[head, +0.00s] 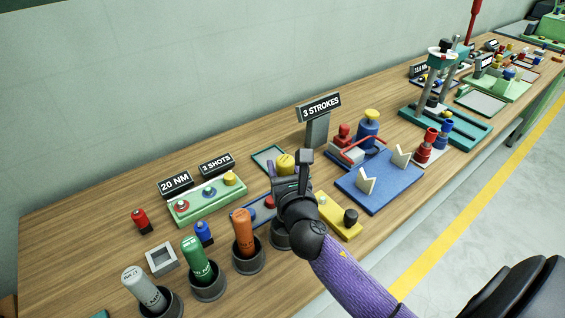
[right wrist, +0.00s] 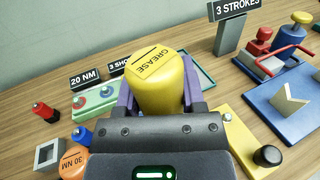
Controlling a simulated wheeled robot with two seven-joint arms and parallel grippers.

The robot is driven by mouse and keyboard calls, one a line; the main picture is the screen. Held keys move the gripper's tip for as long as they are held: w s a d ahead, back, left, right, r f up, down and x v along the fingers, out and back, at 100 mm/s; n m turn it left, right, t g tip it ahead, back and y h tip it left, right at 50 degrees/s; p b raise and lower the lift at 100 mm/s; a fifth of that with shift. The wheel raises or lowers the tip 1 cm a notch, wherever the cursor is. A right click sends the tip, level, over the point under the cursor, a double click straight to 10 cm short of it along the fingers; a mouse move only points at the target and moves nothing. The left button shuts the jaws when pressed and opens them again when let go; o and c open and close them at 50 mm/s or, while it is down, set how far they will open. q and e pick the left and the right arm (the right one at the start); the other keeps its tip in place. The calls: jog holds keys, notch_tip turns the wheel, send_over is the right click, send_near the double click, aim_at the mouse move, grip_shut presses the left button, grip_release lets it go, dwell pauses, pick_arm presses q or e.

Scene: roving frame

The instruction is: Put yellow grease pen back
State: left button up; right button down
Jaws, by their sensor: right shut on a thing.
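The yellow grease pen (head: 286,162) is held upright between the purple fingers of my right gripper (head: 289,176). In the right wrist view the pen (right wrist: 160,88) shows its top, marked "GREASE", between the fingers. A dark round cup (head: 279,238) shows partly under my right gripper, at the right end of the row of cups. My gripper and wrist hide the pen's lower end, so I cannot tell whether it is in the cup. My left gripper is not in view.
Cups to the left hold an orange pen (head: 242,226), a green pen (head: 194,253) and a grey pen (head: 143,288). A green button box (head: 205,205) stands behind. A yellow block (head: 340,220) and a blue fixture (head: 378,190) lie right of my gripper.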

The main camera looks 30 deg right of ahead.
notch_tip(320, 180, down, 6)
jog(key=b, duration=0.4)
jog(key=shift+f, duration=0.1)
jog(key=shift+f+b, duration=0.35)
jog(key=shift+b, duration=0.15)
jog(key=shift+f, duration=0.2)
jog(key=shift+c, duration=0.5)
grip_release()
jog(key=v, duration=1)
jog(key=shift+r, duration=0.1)
